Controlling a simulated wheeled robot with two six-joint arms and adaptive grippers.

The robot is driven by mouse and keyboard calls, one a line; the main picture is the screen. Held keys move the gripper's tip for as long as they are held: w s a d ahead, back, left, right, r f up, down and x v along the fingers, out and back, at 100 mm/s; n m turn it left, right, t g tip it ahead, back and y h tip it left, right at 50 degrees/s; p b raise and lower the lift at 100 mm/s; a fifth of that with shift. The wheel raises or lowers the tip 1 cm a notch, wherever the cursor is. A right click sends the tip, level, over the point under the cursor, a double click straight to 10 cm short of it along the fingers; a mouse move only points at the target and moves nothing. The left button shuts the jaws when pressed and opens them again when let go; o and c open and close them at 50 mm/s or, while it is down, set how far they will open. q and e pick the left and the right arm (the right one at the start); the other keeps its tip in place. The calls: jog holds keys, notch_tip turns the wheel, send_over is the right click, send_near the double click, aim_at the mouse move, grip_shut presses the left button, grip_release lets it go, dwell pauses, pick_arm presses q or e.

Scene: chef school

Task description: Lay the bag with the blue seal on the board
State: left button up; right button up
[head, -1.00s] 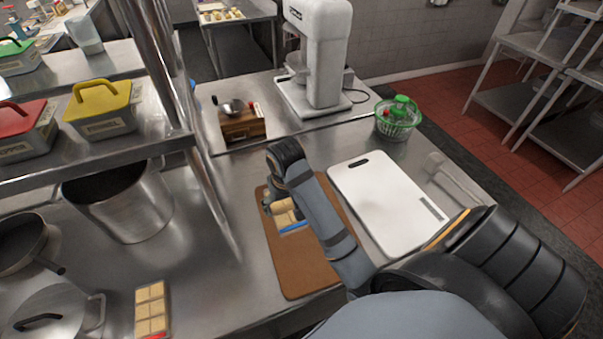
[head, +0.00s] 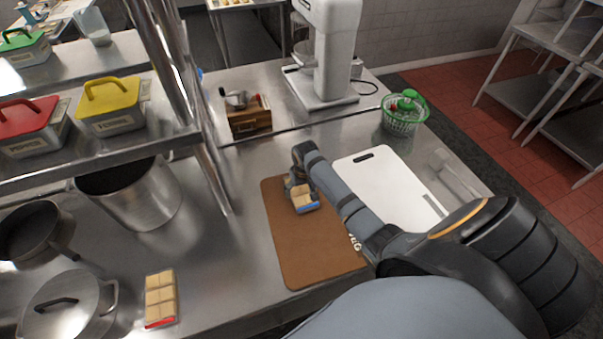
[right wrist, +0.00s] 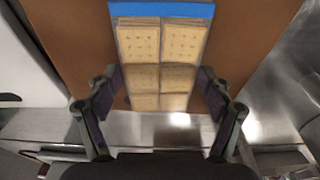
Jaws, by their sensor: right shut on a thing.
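The bag with the blue seal (head: 305,197) is clear and holds square tan crackers. It is over the far part of the brown board (head: 300,250). My right gripper (head: 298,182) is shut on its end away from the seal. In the right wrist view the bag (right wrist: 160,45) sits between the fingers of my right gripper (right wrist: 157,78), with the blue seal at the top over brown board surface. I cannot tell whether the bag touches the board. My left gripper is not in view.
A white board (head: 385,185) lies right of the brown one, partly behind my right arm. A similar bag with a red seal (head: 160,298) lies at the front left. A large pot (head: 135,195), a wooden box (head: 248,118) and a green basket (head: 402,118) stand around.

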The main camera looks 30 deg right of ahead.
aim_at(303, 196)
jog(key=shift+a, duration=0.1)
jog(key=o, duration=1.1)
jog(key=shift+f, duration=0.15)
jog(key=r, duration=0.4)
jog(key=s+r+b, duration=0.1)
jog(key=r, duration=0.3)
jog(key=r+b, duration=0.1)
jog(key=r, duration=0.3)
jog(key=shift+s+a+r, duration=0.1)
jog(key=shift+s+a, duration=0.05)
jog(key=shift+s, duration=0.25)
